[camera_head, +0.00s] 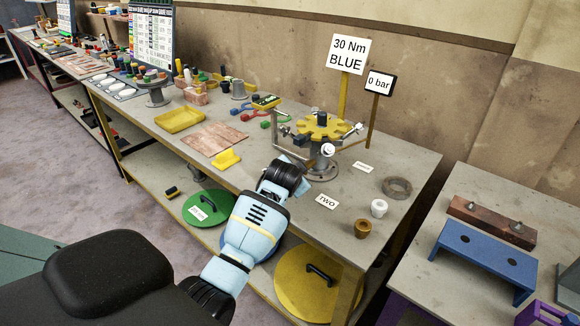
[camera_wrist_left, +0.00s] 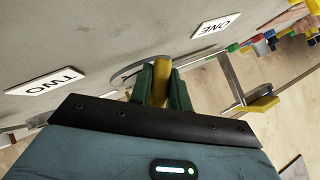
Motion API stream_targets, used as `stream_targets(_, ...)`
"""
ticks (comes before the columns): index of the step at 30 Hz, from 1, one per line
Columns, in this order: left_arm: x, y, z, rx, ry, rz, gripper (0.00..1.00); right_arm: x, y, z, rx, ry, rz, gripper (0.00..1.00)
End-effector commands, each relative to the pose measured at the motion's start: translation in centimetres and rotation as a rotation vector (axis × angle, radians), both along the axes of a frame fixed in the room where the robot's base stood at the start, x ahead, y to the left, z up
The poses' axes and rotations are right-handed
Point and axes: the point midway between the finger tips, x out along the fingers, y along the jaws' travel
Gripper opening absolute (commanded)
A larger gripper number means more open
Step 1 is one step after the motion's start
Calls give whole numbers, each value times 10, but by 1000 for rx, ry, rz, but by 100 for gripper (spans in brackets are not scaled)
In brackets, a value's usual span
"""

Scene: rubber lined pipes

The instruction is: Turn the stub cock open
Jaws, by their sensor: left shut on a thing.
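My left arm reaches in from the bottom of the head view, and its gripper (camera_head: 300,168) is at the near side of the flanged pipe stand. In the left wrist view the green fingers of my left gripper (camera_wrist_left: 161,84) are shut on a narrow yellow piece (camera_wrist_left: 161,82), which looks like the stub cock's handle. The gripper hides this piece in the head view. The stand carries a yellow lobed flange (camera_head: 323,125) with bolts around it, and a small white round face (camera_head: 327,150) shows on its near side. I cannot tell how far the cock is turned. My right gripper is out of view.
A "30 Nm BLUE" sign (camera_head: 348,54) and a "0 bar" sign (camera_head: 379,83) stand behind the flange. A "TWO" label (camera_head: 326,202), a grey ring (camera_head: 397,188) and two small cups lie to the right. A yellow tray (camera_head: 180,119) is further left.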

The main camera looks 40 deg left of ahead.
Motion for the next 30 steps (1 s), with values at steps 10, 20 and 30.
stream_targets(10, 2, 1, 11, -301, 9, 0, 0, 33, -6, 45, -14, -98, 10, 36)
stream_targets(20, 2, 0, 6, -503, 29, -1, 0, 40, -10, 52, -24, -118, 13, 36)
stream_targets(30, 2, 0, 4, -580, 37, -1, 0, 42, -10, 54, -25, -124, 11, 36)
